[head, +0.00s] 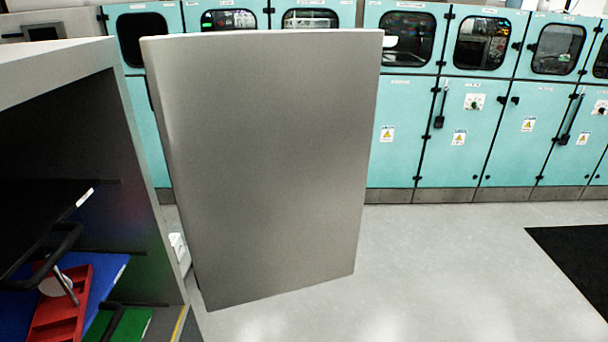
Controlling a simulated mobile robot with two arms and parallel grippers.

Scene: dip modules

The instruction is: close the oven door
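The oven (60,65) stands at the left of the head view, a grey cabinet with a dark inside. Its door (275,165) is a large plain grey panel and stands wide open, swung out to the right of the cabinet. The door's left edge is beside the oven's front right edge. Neither of my grippers shows in the head view.
Inside the oven are shelves, a red tray (45,325) on a blue surface, and a green surface (132,325). Teal cabinets (450,140) line the back. The pale floor (450,270) right of the door is clear, with a black mat (580,258) at far right.

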